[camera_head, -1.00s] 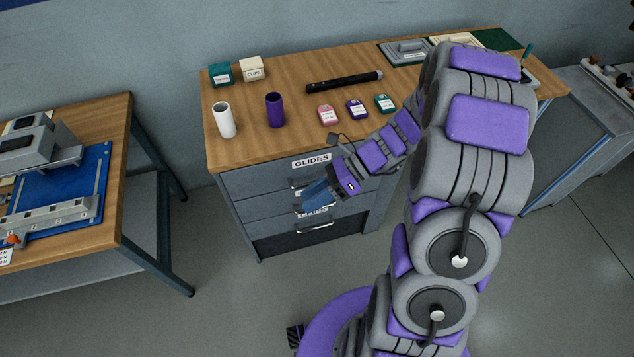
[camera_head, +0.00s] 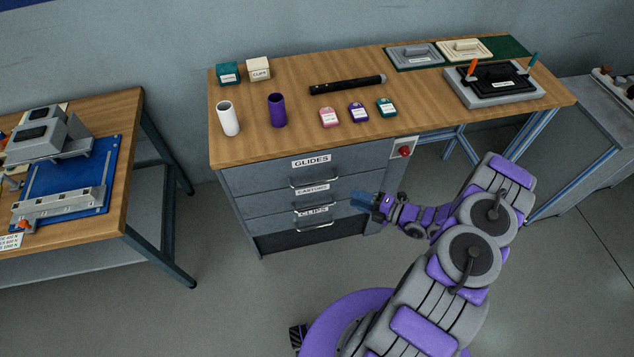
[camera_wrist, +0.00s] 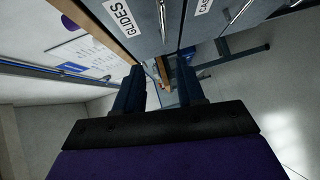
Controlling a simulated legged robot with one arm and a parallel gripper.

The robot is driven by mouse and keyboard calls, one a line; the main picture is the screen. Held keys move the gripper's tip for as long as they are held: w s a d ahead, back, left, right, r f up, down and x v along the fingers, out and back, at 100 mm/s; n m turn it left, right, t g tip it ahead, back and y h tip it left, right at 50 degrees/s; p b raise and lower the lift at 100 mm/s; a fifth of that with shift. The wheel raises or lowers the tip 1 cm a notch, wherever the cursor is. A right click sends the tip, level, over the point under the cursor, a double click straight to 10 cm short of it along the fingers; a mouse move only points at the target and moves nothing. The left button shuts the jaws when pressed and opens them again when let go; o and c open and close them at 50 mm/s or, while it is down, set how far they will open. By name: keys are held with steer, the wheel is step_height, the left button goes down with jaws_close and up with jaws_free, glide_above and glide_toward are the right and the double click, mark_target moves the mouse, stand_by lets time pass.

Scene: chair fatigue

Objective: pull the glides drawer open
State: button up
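The glides drawer (camera_head: 280,176) is the top drawer of the grey cabinet, under a white GLIDES label (camera_head: 311,161). Its front looks flush with the drawers below, and its metal handle (camera_head: 318,182) is bare. My gripper (camera_head: 362,200) is in front of the cabinet's right side, right of the handles and apart from them. In the wrist view, my gripper's two blue fingers (camera_wrist: 159,92) stand apart with nothing held between them. The GLIDES label (camera_wrist: 122,17) and a handle (camera_wrist: 162,18) show at the top there, beyond the fingers.
Below are the castors drawer (camera_head: 265,201) and the clips drawer (camera_head: 270,222). A red button (camera_head: 404,151) sits on a plate right of the drawers. The wooden worktop (camera_head: 250,105) holds cups, small boxes and a black bar. Another table (camera_head: 122,185) stands left; open floor lies in front.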

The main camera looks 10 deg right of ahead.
mark_target(314, 183)
steer(key=shift+m, duration=0.6)
steer(key=b+x, duration=0.1)
steer(key=x, duration=0.4)
steer(key=b+x, duration=0.1)
steer(key=x, duration=0.5)
steer(key=f+b+x, duration=0.1)
steer(key=x, duration=0.5)
steer(key=shift+w+d+f, duration=0.15)
steer(key=shift+w+d, duration=0.15)
jaws_close()
steer(key=shift+s, duration=0.1)
